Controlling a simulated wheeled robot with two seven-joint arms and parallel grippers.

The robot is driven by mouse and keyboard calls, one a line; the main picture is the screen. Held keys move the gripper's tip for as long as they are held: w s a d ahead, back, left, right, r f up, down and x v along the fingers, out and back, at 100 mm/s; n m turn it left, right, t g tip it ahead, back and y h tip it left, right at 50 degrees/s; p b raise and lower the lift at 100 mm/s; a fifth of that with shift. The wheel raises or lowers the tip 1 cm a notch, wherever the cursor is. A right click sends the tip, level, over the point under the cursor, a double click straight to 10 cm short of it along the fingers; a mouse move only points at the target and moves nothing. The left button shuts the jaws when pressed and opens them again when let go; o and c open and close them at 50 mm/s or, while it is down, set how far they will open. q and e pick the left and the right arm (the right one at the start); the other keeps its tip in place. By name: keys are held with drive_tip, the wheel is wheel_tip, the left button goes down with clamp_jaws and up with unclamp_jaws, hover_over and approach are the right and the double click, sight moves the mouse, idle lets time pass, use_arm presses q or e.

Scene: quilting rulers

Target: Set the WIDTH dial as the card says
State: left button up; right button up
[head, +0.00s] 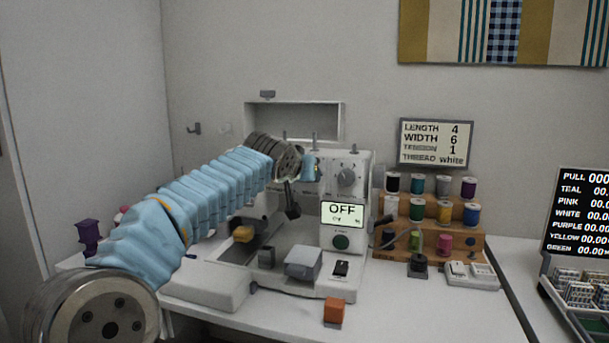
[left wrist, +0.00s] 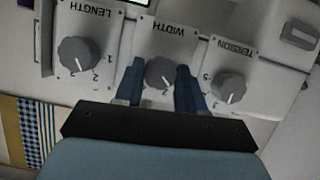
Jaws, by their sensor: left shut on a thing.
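The card (head: 436,143) on the wall reads LENGTH 4, WIDTH 6, TENSION 1, THREAD white. The white sewing machine (head: 358,225) stands on the table below it. In the left wrist view, which is upside down, the grey WIDTH dial (left wrist: 160,71) sits between my left gripper's (left wrist: 160,84) two blue fingers, which are shut on it. Its white pointer mark faces the picture's bottom; the numbers near it are partly hidden. In the head view my left gripper (head: 310,168) is at the machine's upper front and hides the WIDTH dial. My right gripper is not in view.
The LENGTH dial (left wrist: 79,54) and TENSION dial (left wrist: 228,86) flank the WIDTH dial closely. The machine's screen (head: 342,214) reads OFF, above a green button (head: 341,242). A wooden spool rack (head: 430,238) stands right of the machine; an orange block (head: 334,311) lies in front.

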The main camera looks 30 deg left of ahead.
use_arm(q)
drive_tip(key=shift+d+f+m+t+y+b, duration=0.2)
drive_tip(key=shift+m+t+y+b, duration=0.85)
drive_tip(key=shift+m+b, duration=2.35)
drive_tip(key=shift+f+m+t+y+b, duration=0.45)
drive_tip(key=shift+m+y+b, duration=1.45)
drive_tip(key=shift+m, duration=2.55)
drive_tip(key=shift+d+f+m+t+y+b, duration=0.15)
drive_tip(key=shift+m+t+y+b, duration=0.75)
drive_tip(key=shift+m+b, duration=2.7)
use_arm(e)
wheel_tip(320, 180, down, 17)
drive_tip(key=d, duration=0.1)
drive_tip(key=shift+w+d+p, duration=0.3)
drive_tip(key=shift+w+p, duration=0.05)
use_arm(q)
drive_tip(key=shift+m, duration=0.55)
drive_tip(key=o, duration=1)
drive_tip(key=shift+r, duration=0.1)
drive_tip(key=shift+o, duration=0.2)
drive_tip(key=b+v, duration=0.3)
drive_tip(key=v, duration=1)
drive_tip(key=shift+s+f, duration=0.25)
drive_tip(key=shift+s, duration=0.05)
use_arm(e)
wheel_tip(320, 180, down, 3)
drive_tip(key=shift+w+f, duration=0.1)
